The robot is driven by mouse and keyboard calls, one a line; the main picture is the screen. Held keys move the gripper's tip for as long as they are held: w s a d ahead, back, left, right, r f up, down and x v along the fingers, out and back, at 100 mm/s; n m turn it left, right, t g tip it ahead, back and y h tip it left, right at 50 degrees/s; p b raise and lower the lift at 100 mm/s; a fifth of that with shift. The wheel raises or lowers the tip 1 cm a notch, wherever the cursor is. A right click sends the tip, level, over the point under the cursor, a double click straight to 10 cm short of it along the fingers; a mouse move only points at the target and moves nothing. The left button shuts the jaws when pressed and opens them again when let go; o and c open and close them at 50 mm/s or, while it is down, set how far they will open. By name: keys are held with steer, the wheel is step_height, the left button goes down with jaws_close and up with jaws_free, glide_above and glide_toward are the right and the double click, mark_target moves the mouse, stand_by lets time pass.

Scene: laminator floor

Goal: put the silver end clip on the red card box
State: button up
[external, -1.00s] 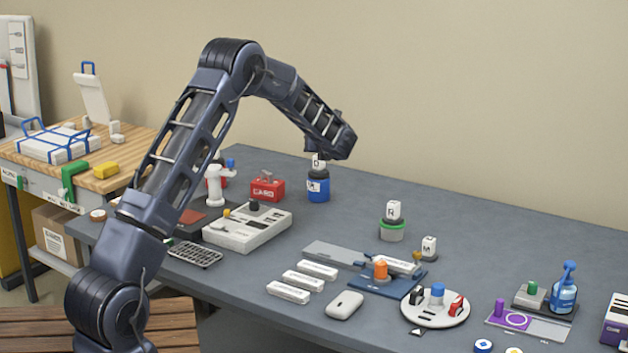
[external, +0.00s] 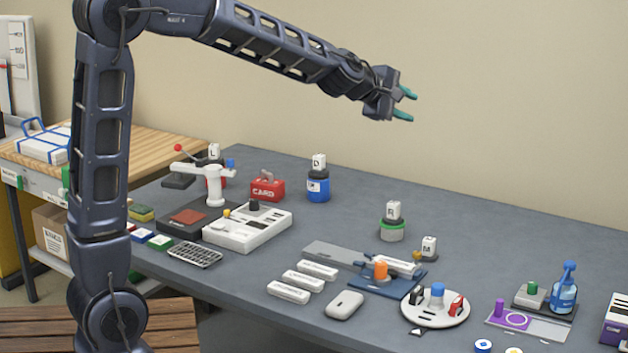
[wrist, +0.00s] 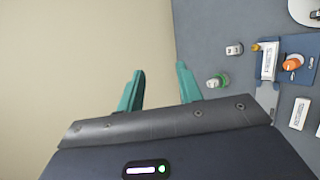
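The red card box (external: 267,188), marked CARD and with a handle on top, stands toward the back left of the grey table. I cannot pick out a silver end clip for certain. A round white dish (external: 428,316) near the front holds small black and red clip-like pieces around a blue knob. My gripper (external: 408,104) is raised high above the table, right of the card box and well apart from it. Its green fingers are spread with nothing between them, as the wrist view also shows (wrist: 160,85).
A blue jar (external: 318,187) stands right of the card box, and a white machine (external: 247,235) in front of it. A green-banded jar (external: 391,231) and a blue device (external: 375,283) stand mid-table. White bars (external: 303,281) lie in front. The back right tabletop is clear.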

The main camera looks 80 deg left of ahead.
steer(key=s+d+m+g+h, duration=0.1)
steer(key=s+d+m+h, duration=0.2)
steer(key=s+d+m, duration=0.6)
steer(key=s+d+m+g+h, duration=0.15)
steer(key=s+d+m, duration=0.25)
steer(key=s+d, duration=0.55)
steer(key=s+d+f+m+g, duration=0.1)
steer(key=s+d+f+m, duration=0.2)
steer(key=s, duration=0.4)
steer(key=s+d+f+m+g, duration=0.2)
steer(key=s+m, duration=0.3)
steer(key=s, duration=0.3)
steer(key=s+d+f+m+g, duration=0.1)
steer(key=s+d+f+m, duration=0.2)
steer(key=s, duration=0.5)
steer(key=shift+s+d+f+m, duration=0.25)
steer(key=shift+d+f+m, duration=0.1)
steer(key=shift+d+m, duration=0.45)
